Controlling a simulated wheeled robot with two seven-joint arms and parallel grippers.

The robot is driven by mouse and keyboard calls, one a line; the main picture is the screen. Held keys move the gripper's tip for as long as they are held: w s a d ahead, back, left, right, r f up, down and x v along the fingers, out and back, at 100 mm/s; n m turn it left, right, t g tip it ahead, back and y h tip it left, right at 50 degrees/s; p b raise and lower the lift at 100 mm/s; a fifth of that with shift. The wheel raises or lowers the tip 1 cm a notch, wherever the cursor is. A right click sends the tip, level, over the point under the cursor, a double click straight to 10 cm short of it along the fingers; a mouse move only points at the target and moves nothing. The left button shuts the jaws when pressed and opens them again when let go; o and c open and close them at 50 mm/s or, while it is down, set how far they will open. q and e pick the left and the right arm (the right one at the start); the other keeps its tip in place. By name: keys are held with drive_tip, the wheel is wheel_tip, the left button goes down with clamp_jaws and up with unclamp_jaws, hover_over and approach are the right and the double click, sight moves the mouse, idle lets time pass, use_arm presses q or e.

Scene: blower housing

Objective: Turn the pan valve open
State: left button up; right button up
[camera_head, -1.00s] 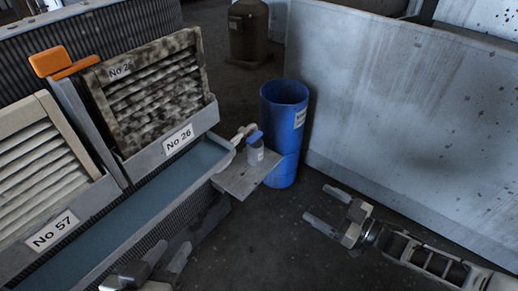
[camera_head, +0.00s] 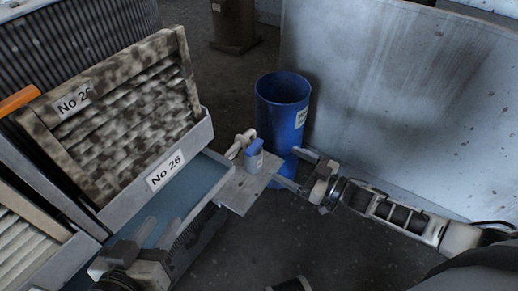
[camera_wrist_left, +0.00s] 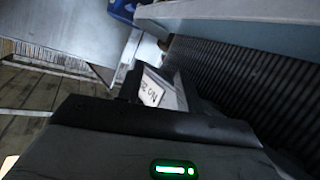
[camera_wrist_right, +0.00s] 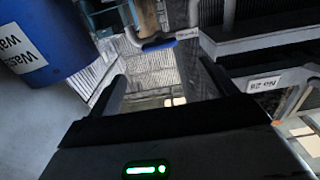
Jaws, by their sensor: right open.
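The pan valve seems to be the blue lever (camera_wrist_right: 158,45) on a grey pipe in the right wrist view, beside a small label I cannot read.
The blue barrel (camera_head: 283,103) stands behind the plate (camera_head: 243,190). The pan (camera_head: 203,178) runs below filter No 26 (camera_head: 110,120). A large grey panel (camera_head: 400,100) closes off the right. Dark floor (camera_head: 290,245) is free at lower middle.

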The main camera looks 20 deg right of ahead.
sight(258, 149)
drive_tip(key=b+x, duration=0.2)
drive_tip(key=x, duration=0.7)
drive_tip(key=shift+w+a+f, duration=0.1)
drive_tip(key=shift+w+a, duration=0.05)
drive_tip(key=shift+w, duration=0.05)
drive_tip(key=shift+w+a, duration=0.25)
drive_tip(key=shift+w, duration=0.05)
use_arm(q)
drive_tip(key=shift+w+d+r+n+t+h, duration=0.2)
drive_tip(key=shift+d+r+n+t+h, duration=0.15)
drive_tip(key=shift+r+t, duration=0.2)
drive_tip(key=shift+d, duration=0.1)
use_arm(e)
drive_tip(key=c, duration=1)
